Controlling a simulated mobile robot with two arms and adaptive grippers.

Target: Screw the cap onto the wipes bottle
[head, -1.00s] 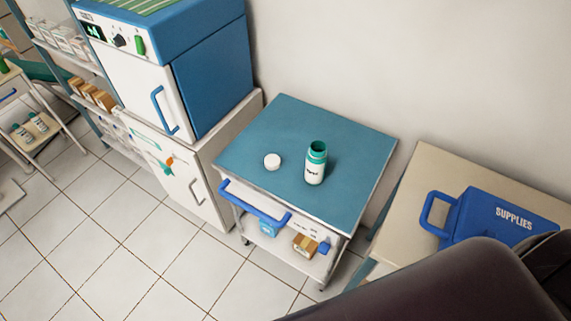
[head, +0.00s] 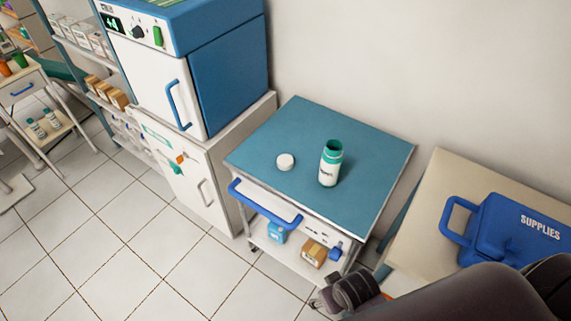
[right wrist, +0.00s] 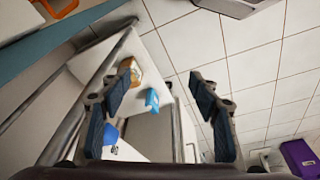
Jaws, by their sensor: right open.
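The wipes bottle (head: 330,164), white with a green neck and dark lettering, stands upright and uncapped on the blue top of the cart (head: 270,140). The white round cap (head: 285,161) lies on the cart top to the left of the bottle, apart from it. My right gripper (right wrist: 160,92) is open and empty in the right wrist view, facing the cart's lower shelf. In the head view my right arm comes in from the lower right, its end low in front of the cart. My left gripper is not in view.
A blue handle (head: 264,203) sticks out at the cart's front. Small boxes (head: 314,253) sit on the lower shelf. A blue supplies case (head: 510,230) lies on the beige table at right. A blue-sided cabinet unit (head: 230,75) stands left. Tiled floor in front is open.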

